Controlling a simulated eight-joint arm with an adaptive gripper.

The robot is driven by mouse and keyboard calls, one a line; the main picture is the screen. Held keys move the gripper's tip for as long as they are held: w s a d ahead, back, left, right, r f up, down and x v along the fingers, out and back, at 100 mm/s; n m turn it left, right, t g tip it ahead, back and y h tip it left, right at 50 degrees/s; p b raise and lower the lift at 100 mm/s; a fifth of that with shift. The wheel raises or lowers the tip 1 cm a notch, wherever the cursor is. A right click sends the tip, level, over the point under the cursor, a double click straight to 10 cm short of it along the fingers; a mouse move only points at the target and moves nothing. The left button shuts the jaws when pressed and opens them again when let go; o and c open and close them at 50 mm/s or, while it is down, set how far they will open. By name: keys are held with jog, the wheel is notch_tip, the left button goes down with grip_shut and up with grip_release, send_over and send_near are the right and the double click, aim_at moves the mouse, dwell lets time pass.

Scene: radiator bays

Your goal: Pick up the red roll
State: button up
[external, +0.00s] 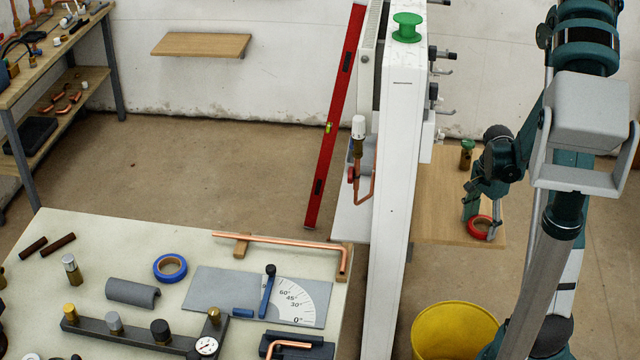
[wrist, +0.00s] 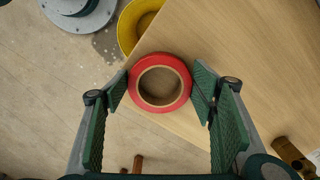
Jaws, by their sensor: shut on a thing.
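The red roll (external: 471,227) is a ring of red tape with a tan core, at the front right corner of the wooden shelf on the right in the external view. In the wrist view the red roll (wrist: 160,59) lies flat between my fingers, over the corner of the shelf. My gripper (external: 481,222) points down, and its two fingers are shut on opposite sides of the roll's rim. My gripper (wrist: 160,90) also shows in the wrist view. I cannot tell whether the roll still touches the shelf.
The wooden shelf (external: 440,190) carries a green-topped brass fitting (external: 467,154) near my arm. A tall white panel (external: 395,200) stands left of the shelf. A yellow bucket (external: 455,332) stands below. The workbench (external: 190,235) at left holds pipes and a blue roll (external: 170,267).

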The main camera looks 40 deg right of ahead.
notch_tip(320, 180, up, 10)
jog(key=p, duration=0.2)
dwell(0.8)
dwell(0.5)
